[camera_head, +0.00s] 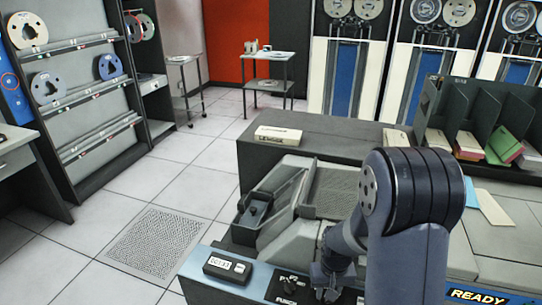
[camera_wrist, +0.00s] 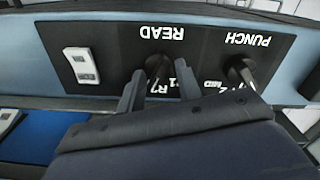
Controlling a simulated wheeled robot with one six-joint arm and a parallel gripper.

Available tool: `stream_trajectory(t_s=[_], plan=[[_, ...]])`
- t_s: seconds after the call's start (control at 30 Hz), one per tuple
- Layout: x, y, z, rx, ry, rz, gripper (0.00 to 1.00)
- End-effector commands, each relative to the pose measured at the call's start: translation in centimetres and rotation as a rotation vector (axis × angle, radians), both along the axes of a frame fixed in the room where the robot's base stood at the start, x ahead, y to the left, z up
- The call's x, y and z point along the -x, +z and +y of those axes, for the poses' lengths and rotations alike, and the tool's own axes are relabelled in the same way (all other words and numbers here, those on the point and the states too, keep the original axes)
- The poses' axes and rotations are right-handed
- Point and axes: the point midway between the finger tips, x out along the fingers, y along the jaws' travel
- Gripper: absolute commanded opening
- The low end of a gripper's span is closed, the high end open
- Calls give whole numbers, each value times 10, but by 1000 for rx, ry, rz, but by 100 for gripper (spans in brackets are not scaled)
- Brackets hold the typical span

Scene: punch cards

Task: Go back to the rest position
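My gripper (camera_head: 326,284) is low at the front of the grey machine (camera_head: 285,215), over its dark control panel, partly hidden by my arm. In the wrist view my gripper (camera_wrist: 158,76) has its two fingers apart, one on each side of a dark knob below the upside-down READ label (camera_wrist: 162,32). Whether the fingers touch the knob (camera_wrist: 158,66) cannot be told. A second knob (camera_wrist: 240,72) is to the right, below the PUNCH label (camera_wrist: 248,40). A white switch plate (camera_wrist: 81,66) is to the left.
A small counter box (camera_head: 228,267) sits on the machine's front edge. A dark counter (camera_head: 330,129) behind bears a card box (camera_head: 278,135) and a rack of cards (camera_head: 470,115). A tape shelf (camera_head: 85,95) stands left. The tiled floor (camera_head: 185,180) between is clear.

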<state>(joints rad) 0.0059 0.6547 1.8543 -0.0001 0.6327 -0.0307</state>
Motion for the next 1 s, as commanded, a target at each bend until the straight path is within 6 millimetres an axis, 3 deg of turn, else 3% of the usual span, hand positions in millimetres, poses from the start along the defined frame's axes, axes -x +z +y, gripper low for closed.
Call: stream_trajectory(t_s=[0.6, 1.0], plan=[[0, 1, 0, 0, 456, 1, 33], [0, 14, 0, 0, 448, 0, 33]])
